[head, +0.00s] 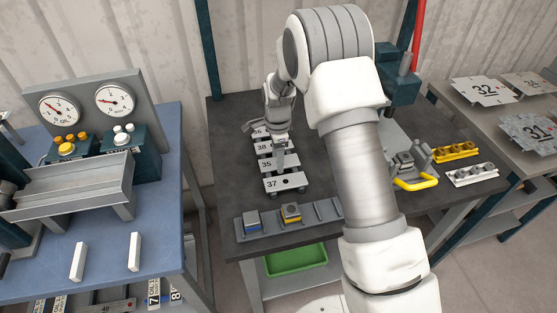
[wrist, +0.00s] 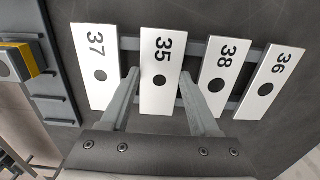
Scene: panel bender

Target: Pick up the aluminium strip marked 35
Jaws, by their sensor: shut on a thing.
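The aluminium strip marked 35 (wrist: 159,98) is a white plate with a dark round hole, second from the left in the wrist view. It also shows in the head view (head: 267,165), partly hidden by my gripper. My gripper (wrist: 159,73) has one finger along each long edge of it and is shut on it. In the head view my gripper (head: 281,158) points down over the row. The strip lies in line with its neighbours on the dark rack (wrist: 130,43); I cannot tell whether it is raised at all.
Strip 37 (wrist: 95,55) lies on one side, strips 38 (wrist: 217,75) and 36 (wrist: 268,85) on the other, with narrow gaps. A grey tray (head: 263,228) with small blocks is at the table's front. A yellow-handled clamp (head: 415,180) stands to the right.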

